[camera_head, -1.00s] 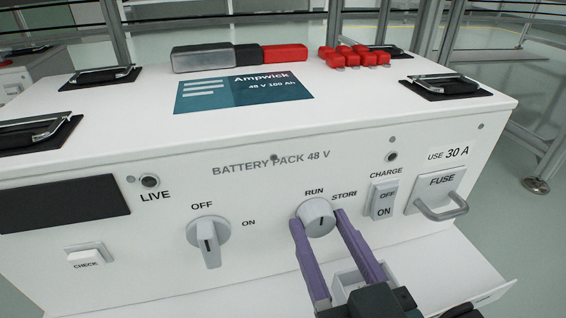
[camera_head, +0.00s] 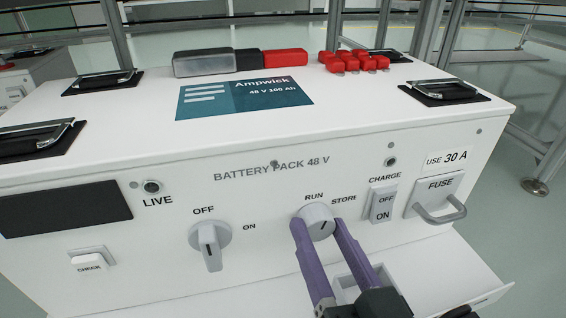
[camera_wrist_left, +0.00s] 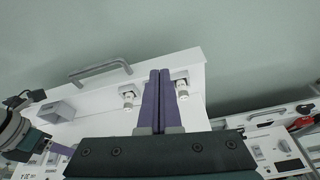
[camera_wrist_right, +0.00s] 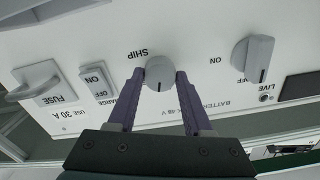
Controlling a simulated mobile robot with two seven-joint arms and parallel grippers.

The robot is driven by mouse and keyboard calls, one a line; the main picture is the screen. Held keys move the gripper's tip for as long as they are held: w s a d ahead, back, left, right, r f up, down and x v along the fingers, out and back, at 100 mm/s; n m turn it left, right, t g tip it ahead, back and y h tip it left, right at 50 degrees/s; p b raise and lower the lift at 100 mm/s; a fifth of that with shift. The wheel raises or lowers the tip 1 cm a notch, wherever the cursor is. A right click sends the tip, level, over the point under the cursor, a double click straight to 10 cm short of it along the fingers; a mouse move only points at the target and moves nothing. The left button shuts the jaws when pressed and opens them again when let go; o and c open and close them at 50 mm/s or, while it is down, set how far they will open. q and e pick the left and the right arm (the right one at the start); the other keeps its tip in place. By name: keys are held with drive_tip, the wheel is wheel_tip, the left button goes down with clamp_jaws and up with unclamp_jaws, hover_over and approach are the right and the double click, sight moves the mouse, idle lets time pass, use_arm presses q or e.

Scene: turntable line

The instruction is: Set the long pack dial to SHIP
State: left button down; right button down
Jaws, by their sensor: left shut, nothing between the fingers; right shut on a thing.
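The long pack is the white BATTERY PACK 48 V unit (camera_head: 160,177). Its round grey dial (camera_head: 316,220) is on the front, with RUN above it and STORE to its upper right, partly cut off. The right wrist view shows the dial (camera_wrist_right: 159,72) upside down, with the SHIP label (camera_wrist_right: 138,54) beside it. A short dark mark is on the dial's face; I cannot tell exactly which label it points at. My right gripper (camera_head: 318,228) is shut on the dial, one purple finger on each side. My left gripper (camera_wrist_left: 160,76) is shut and empty, away from the dial.
An OFF/ON rotary switch (camera_head: 209,240) is left of the dial. The CHARGE rocker (camera_head: 382,205) and FUSE drawer handle (camera_head: 440,212) are close on the right. A ledge (camera_head: 440,270) juts out below. Grey, black and red blocks (camera_head: 285,58) lie on top.

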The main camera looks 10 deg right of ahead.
drive_tip(key=m, duration=0.2)
drive_tip(key=shift+m, duration=0.4)
drive_tip(key=m, duration=0.3)
drive_tip(key=shift+m, duration=0.3)
drive_tip(key=m, duration=1.1)
drive_tip(key=shift+m+b, duration=0.4)
drive_tip(key=m+b, duration=0.1)
drive_tip(key=m, duration=0.5)
drive_tip(key=shift+m+b, duration=0.3)
drive_tip(key=shift+c, duration=1.5)
unclamp_jaws()
drive_tip(key=shift+s, duration=0.1)
